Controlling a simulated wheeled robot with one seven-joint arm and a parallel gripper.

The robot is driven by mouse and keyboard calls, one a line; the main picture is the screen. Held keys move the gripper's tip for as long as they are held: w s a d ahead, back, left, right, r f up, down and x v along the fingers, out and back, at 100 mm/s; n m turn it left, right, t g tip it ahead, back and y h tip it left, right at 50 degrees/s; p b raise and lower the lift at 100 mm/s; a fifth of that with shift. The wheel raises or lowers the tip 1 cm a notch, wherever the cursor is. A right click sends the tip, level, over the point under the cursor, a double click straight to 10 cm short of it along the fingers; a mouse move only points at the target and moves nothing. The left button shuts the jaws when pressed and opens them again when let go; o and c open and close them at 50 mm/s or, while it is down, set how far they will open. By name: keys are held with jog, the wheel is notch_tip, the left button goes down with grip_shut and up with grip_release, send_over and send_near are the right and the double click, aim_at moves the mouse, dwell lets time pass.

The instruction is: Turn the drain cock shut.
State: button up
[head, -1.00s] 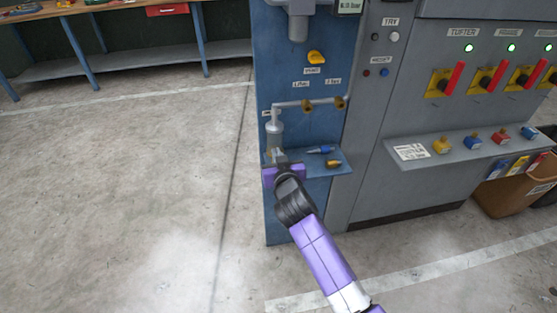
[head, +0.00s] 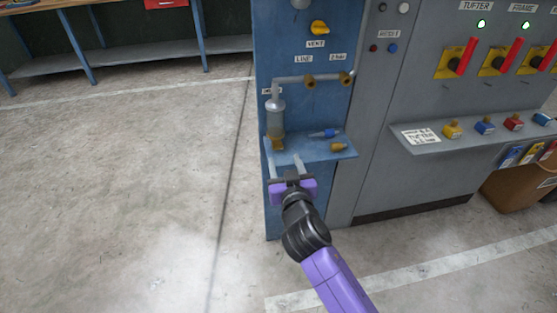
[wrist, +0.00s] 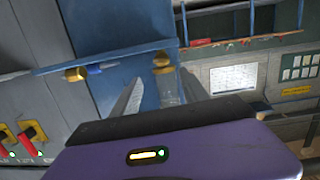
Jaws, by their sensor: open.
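The drain cock is a small brass-yellow piece (head: 277,145) under the clear filter bowl (head: 276,118) at the left of the blue panel. It also shows in the wrist view (wrist: 162,62), just beyond the gap between my fingertips. My gripper (head: 285,162) is open and empty, below and in front of the cock. Its two fingers are apart and point up toward the panel in the head view. In the wrist view my fingers (wrist: 160,80) stand either side of the cock's line, with no visible contact. Whether the cock's handle lies along or across the pipe is too small to tell.
A small blue shelf (head: 325,153) right of the cock carries a blue-tipped fitting (head: 325,133) and a brass fitting (head: 338,147). A yellow vent knob (head: 319,27) and a grey pipe (head: 310,78) are above. A grey control cabinet (head: 390,160) stands right. The floor at left is clear.

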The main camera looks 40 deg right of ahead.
aim_at(278, 147)
jog(key=shift+w+d+f+m+t+h+b, duration=0.15)
jog(key=shift+w+d+f+m+t+b, duration=0.1)
jog(key=shift+w+d+f+t+b, duration=0.25)
jog(key=shift+w+d+f+m+t+h+b, duration=0.15)
jog(key=shift+w+d+f+m+t+b, duration=0.2)
jog(key=shift+f, duration=0.3)
jog(key=shift+a+r, duration=0.25)
jog(key=shift+w+r, duration=0.1)
jog(key=shift+w, duration=0.1)
jog(key=p+x, duration=0.1)
jog(key=x, duration=0.6)
jog(key=shift+w+d, duration=0.2)
grip_shut()
jog(key=shift+n, duration=0.6)
